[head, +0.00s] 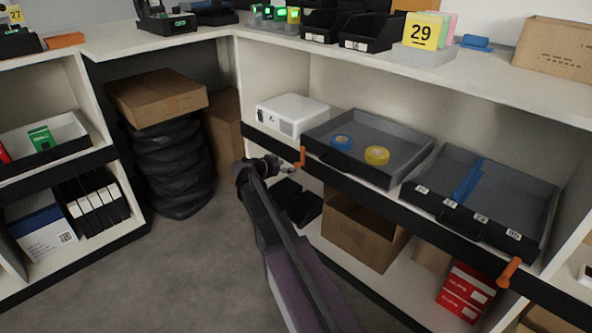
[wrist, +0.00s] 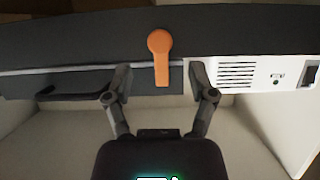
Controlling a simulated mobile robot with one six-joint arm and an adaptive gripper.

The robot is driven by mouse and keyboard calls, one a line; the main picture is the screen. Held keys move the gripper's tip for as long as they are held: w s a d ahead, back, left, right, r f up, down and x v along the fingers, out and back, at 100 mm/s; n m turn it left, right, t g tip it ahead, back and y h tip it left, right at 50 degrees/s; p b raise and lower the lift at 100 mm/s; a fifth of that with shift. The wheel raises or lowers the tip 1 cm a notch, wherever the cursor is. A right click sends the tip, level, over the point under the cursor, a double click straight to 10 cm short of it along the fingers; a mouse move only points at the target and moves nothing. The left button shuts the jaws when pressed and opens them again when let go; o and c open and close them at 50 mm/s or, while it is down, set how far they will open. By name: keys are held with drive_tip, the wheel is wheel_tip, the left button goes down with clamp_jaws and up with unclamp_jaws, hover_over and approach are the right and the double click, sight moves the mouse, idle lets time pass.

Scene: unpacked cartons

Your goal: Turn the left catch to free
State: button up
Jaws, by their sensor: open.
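The left catch (head: 302,157) is an orange lever on the dark rail in front of the grey left tray (head: 413,137). In the wrist view the catch (wrist: 160,55) has a round end and a straight arm that lies across the gap between rail and tray front. That view is turned over, so the arm points up in the head view. My gripper (head: 288,168) is at the catch. In the wrist view my gripper (wrist: 160,72) is open, one finger to each side of the lever arm, with space on both sides. I cannot tell the depth between fingertips and lever.
A white device (head: 292,114) stands left of the tray. The tray holds a blue roll (head: 341,142) and a yellow roll (head: 377,155). A second tray (head: 512,193) and an orange right catch (head: 510,271) are to the right. Open floor (head: 190,265) lies left of my arm.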

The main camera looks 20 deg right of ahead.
sight(296, 165)
drive_tip(key=shift+b+x, duration=0.75)
drive_tip(key=shift+x, duration=1.85)
clamp_jaws()
